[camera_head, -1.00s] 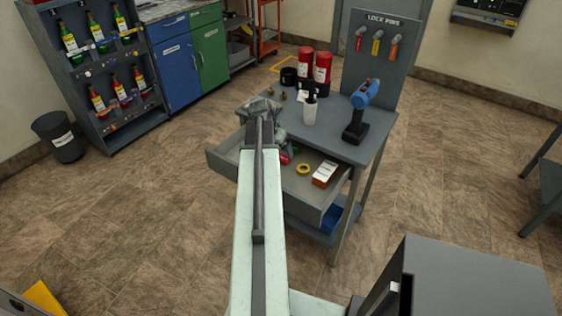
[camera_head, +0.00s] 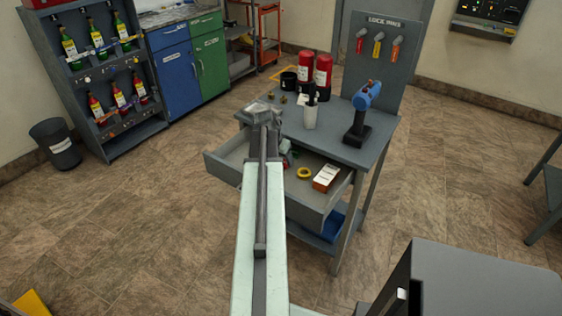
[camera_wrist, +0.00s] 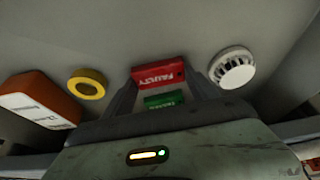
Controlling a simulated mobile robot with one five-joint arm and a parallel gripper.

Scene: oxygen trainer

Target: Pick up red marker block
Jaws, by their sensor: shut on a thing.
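The red marker block (camera_wrist: 158,72), labelled FAULTY, sits between the fingertips of my gripper (camera_wrist: 160,79) in the wrist view. My gripper is shut on it, with one finger at each end of the block. A green block (camera_wrist: 164,99) shows just below it in that view, partly hidden by my gripper body. In the head view my arm hides much of the gripper, and I cannot make out the red block clearly there. The open grey drawer (camera_head: 319,212) is around and below the gripper. I cannot tell how far the block is above the drawer floor.
A round white detector (camera_wrist: 232,67) lies right of the fingers. A yellow ring (camera_head: 304,173) and an orange and white box (camera_head: 326,177) lie in the drawer.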

